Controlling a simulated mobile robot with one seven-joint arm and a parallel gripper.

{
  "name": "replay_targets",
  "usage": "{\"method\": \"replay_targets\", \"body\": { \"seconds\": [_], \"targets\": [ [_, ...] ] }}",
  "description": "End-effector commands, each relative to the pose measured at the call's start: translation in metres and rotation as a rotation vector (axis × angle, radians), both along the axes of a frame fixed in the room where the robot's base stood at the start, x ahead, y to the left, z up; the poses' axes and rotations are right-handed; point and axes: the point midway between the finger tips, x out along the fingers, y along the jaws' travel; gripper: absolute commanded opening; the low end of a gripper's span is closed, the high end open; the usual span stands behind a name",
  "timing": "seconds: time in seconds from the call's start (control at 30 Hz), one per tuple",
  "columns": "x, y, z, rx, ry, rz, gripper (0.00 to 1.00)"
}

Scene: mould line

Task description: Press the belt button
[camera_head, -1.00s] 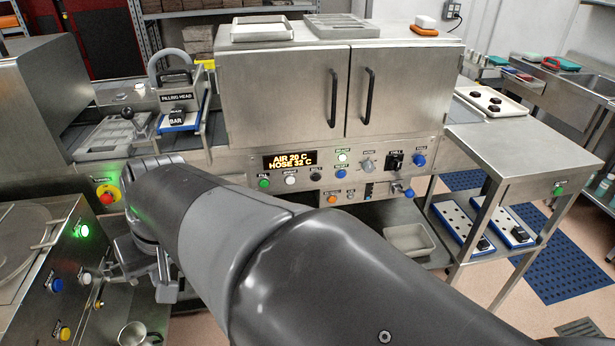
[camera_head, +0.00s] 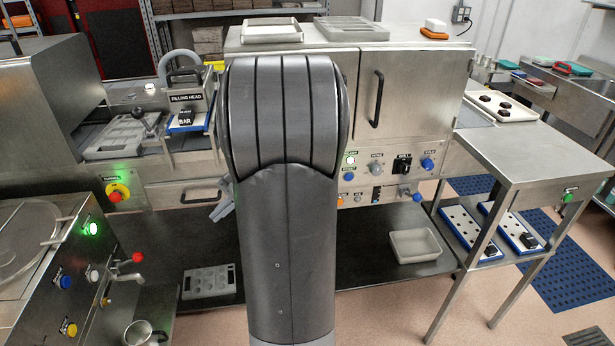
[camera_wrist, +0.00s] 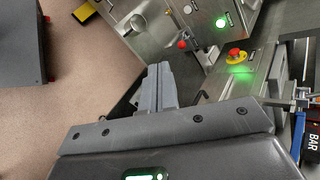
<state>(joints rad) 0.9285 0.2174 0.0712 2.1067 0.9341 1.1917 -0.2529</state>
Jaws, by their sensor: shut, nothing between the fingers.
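My gripper (camera_wrist: 160,72) is shut and empty in the wrist view, its fingers together over the floor and bench edge. In the head view my arm hides most of it; a grey part shows left of the arm. I cannot read which button is labelled belt. A green button (camera_head: 567,197) sits on the right table's edge. My arm hides the panel's left part and display. No button is touched in view.
A red emergency stop (camera_head: 116,194) is on the left; it also shows in the wrist view (camera_wrist: 236,56). The left machine has a lit green button (camera_head: 93,228) and a red-knobbed lever (camera_head: 136,257). A grey mould (camera_head: 209,282) and an empty tray (camera_head: 415,245) lie on the lower shelf.

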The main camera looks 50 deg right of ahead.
Motion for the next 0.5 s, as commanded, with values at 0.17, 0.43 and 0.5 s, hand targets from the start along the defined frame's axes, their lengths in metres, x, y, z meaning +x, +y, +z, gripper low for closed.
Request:
{"method": "replay_targets", "body": {
  "seconds": [0.17,0.43,0.5],
  "targets": [
    [-0.001,-0.063,-0.024,0.138,-0.054,-0.167,0.0],
    [-0.023,-0.16,-0.062,0.314,-0.174,-0.426,0.0],
    [-0.033,-0.186,-0.073,0.355,-0.212,-0.495,0.0]
  ]
}}
